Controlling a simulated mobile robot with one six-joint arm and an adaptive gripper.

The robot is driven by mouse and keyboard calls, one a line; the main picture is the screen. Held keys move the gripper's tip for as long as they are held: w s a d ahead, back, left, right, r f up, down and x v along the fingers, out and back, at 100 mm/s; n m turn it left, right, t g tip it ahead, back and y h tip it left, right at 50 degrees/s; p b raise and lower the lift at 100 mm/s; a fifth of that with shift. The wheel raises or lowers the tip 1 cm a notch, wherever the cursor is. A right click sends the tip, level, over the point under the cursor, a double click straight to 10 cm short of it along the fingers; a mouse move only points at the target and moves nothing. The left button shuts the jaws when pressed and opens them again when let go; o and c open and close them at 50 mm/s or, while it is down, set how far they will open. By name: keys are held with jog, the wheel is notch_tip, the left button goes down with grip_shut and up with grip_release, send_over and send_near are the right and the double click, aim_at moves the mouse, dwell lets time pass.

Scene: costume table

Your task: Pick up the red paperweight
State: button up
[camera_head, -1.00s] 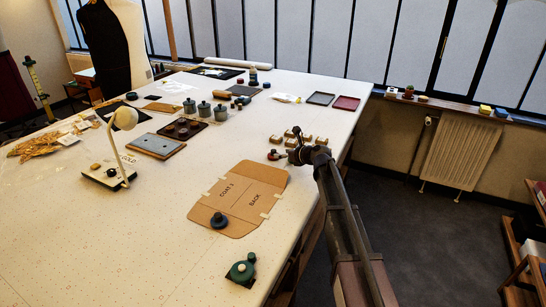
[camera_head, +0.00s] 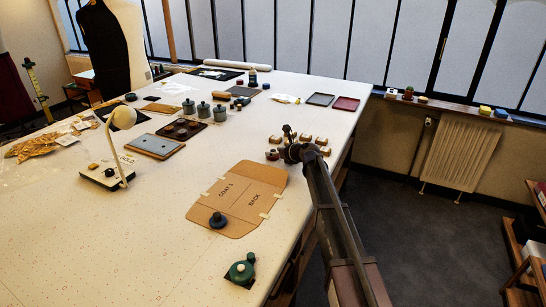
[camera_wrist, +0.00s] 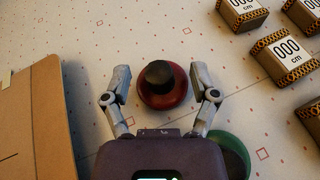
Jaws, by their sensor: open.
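The red paperweight (camera_wrist: 164,90) is a round dark-red disc with a black knob, seen from above in the wrist view. It lies on the patterned white table, between the two fingers of my gripper (camera_wrist: 162,83). The fingers are spread, one on each side, with small gaps to the paperweight. In the head view my gripper (camera_head: 284,152) is beyond the cardboard pattern, and the paperweight (camera_head: 272,155) shows as a small dark-red spot beside it, partly hidden.
Several small boxes marked "000 cm" (camera_wrist: 287,53) stand to the right. A green round object (camera_wrist: 232,148) is partly hidden beside my gripper. A brown cardboard pattern (camera_head: 239,199) lies on the near side. Bare table shows above the paperweight in the wrist view.

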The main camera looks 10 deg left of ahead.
grip_shut()
jog(key=shift+r, duration=0.1)
dwell(0.4)
notch_tip(320, 180, up, 4)
jog(key=p, duration=0.3)
jog(key=shift+f+p, duration=0.25)
jog(key=shift+p, duration=0.15)
jog(key=s+d, duration=0.2)
jog(key=s, duration=0.3)
jog(key=s+d+r, duration=0.1)
jog(key=s+d, duration=0.1)
jog(key=s, duration=0.3)
jog(key=s+d+p, duration=0.1)
jog(key=s, duration=0.4)
jog(key=shift+d+r, duration=0.15)
jog(key=shift+d, duration=0.25)
jog(key=shift+w, duration=0.1)
